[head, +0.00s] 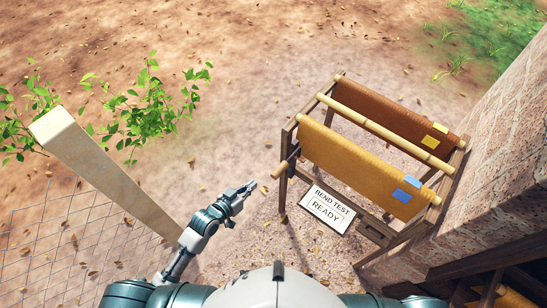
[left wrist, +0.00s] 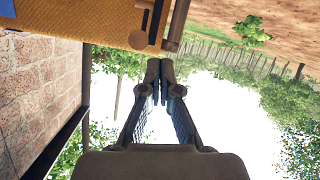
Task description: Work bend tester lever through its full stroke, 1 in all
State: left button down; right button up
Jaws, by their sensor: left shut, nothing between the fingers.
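The bend tester is a wooden rack (head: 287,135) with a sign (head: 327,209) reading "BEND TEST READY" low on its front. A dark stubby handle (head: 290,163) sticks out at the rack's left side, near the end of the front roller; I cannot tell for sure that it is the lever. My left gripper (head: 252,186) is shut and empty, left of the rack and apart from it. My right gripper is out of view.
An ochre sheet (head: 350,165) and a brown sheet (head: 385,112) hang on the rack, with a bamboo pole between. A brick wall (head: 490,150) stands close at the right. A pale post (head: 110,180) and wire mesh stand at the left. Open dirt lies behind.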

pick_arm(q)
notch_tip(320, 180, up, 7)
jog(key=d+h, duration=0.1)
jog(key=shift+m+t+p, duration=0.3)
jog(key=shift+p, duration=0.05)
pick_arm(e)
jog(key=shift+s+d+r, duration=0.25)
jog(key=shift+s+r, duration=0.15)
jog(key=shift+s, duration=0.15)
pick_arm(q)
jog(key=shift+f, duration=0.1)
jog(key=p, duration=0.1)
send_over(275, 171)
jog(key=shift+a+f, duration=0.2)
jog(key=shift+f, duration=0.35)
jog(key=shift+a+f, duration=0.15)
jog(key=shift+f, duration=0.35)
jog(key=f, duration=0.2)
jog(key=shift+w+d+f, duration=0.1)
jog(key=shift+d+f, duration=0.2)
jog(key=shift+f, duration=0.05)
jog(key=shift+s+f, duration=0.2)
jog(key=shift+f, duration=0.55)
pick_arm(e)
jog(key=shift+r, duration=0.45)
